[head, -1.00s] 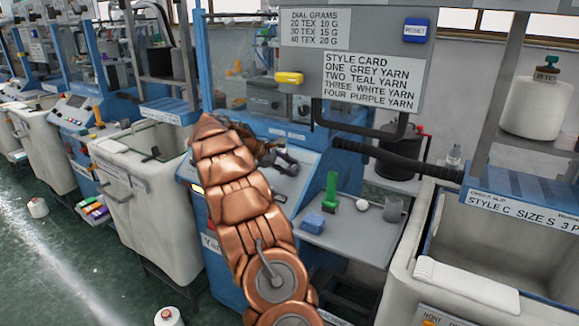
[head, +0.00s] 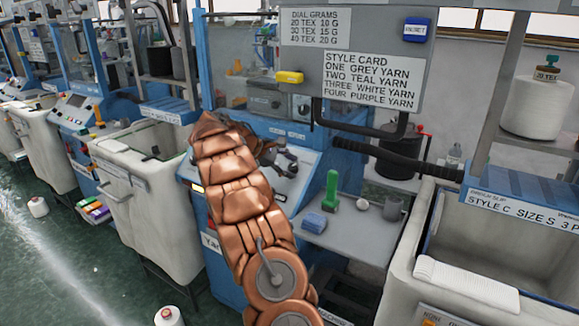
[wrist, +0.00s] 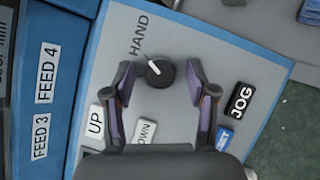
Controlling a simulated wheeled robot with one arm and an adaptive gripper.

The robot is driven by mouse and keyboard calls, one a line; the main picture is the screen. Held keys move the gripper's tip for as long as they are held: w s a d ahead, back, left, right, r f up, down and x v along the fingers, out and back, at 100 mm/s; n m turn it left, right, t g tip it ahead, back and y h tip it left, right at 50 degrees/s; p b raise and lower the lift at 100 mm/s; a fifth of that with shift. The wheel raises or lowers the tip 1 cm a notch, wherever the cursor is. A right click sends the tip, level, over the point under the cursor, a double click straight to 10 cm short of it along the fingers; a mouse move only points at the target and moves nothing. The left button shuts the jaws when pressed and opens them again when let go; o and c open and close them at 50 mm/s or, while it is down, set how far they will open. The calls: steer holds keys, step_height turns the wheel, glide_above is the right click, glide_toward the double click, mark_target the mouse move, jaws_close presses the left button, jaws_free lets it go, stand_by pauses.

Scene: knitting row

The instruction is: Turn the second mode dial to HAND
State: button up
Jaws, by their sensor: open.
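One black round dial (wrist: 160,78) with a white pointer line sits on the pale control panel in the wrist view. Its pointer slants up and left, toward the side where the HAND label (wrist: 139,36) is printed. My gripper (wrist: 161,72) is open, with one fingertip left and one right of the dial; a gap shows on both sides. I cannot tell whether this is the second dial. In the head view my gripper (head: 283,161) is over the sloping panel of the blue machine, and my arm hides part of the panel. The dial cannot be made out there.
Buttons marked UP (wrist: 95,121), JOG (wrist: 239,101) and SET (wrist: 224,139) lie near the fingers; the DOWN label is partly covered. Right of the machine, a grey shelf (head: 345,240) holds a green-handled tool (head: 332,190) and a blue block (head: 314,222). A style card board (head: 370,80) hangs above.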

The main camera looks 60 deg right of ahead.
steer(key=v, duration=1.2)
stand_by(0.5)
steer(key=s+a+t+y, duration=0.1)
steer(key=s+a, duration=0.2)
steer(key=a, duration=0.5)
steer(key=s+a+t+y+p, duration=0.1)
steer(key=s+a, duration=0.3)
steer(key=a, duration=0.4)
steer(key=s+a+t+y, duration=0.1)
steer(key=s+a, duration=0.2)
steer(key=a, duration=0.5)
steer(key=s+a+f+m+y, duration=0.1)
steer(key=s+a+f+y, duration=0.2)
steer(key=s+a, duration=0.8)
steer(key=s+a+f+m+t+y, duration=0.1)
steer(key=s+a+f+y, duration=0.2)
steer(key=s+a+f, duration=0.4)
steer(key=s+a+p, duration=0.1)
steer(key=s+a, duration=0.3)
steer(key=a, duration=0.2)
steer(key=shift+a+m, duration=0.3)
